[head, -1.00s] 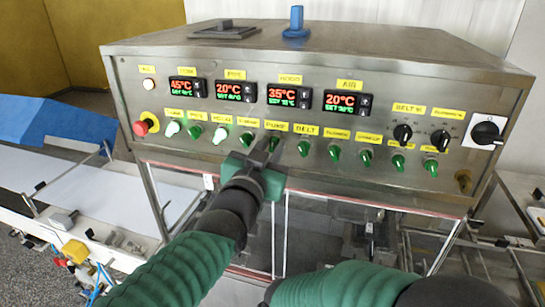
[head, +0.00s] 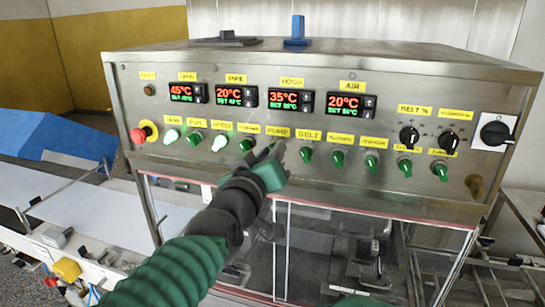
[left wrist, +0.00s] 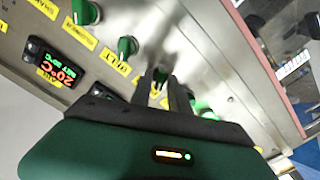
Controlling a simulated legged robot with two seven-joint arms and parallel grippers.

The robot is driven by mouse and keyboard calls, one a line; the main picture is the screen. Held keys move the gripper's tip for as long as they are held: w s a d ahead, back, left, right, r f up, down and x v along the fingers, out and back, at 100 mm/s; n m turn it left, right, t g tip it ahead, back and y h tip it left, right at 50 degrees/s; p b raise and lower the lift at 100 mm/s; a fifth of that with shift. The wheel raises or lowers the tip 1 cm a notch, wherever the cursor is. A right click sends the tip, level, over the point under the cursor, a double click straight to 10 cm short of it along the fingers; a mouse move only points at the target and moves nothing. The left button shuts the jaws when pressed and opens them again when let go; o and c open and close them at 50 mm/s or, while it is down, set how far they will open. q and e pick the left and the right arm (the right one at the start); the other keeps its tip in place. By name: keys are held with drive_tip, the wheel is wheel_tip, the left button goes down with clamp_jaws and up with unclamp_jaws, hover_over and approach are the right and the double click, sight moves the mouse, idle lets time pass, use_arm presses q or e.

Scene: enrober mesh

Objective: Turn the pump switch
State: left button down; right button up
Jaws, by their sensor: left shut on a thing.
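The pump switch is under the yellow PUMP label (head: 277,132) in the head view, mostly hidden by my left gripper (head: 277,151). The gripper reaches the panel just below that label. In the left wrist view, the left gripper's two dark fingers (left wrist: 165,88) are close together on a blurred switch knob at the panel. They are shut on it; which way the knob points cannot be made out.
The steel control panel (head: 240,84) carries several green knobs, such as the belt switch (head: 306,154) to the right. A red emergency button (head: 138,135) is at the left, a black rotary switch (head: 495,133) at the right. Glazed doors are below.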

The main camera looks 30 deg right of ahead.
use_arm(q)
drive_tip(key=shift+f, duration=0.25)
drive_tip(key=c, duration=1.5)
unclamp_jaws()
drive_tip(key=shift+a+r, duration=0.15)
drive_tip(key=b+v, duration=1.6)
drive_tip(key=b, duration=0.1)
drive_tip(key=shift+s+a+b, duration=0.15)
drive_tip(key=shift+a+b, duration=0.2)
drive_tip(key=shift+a, duration=0.05)
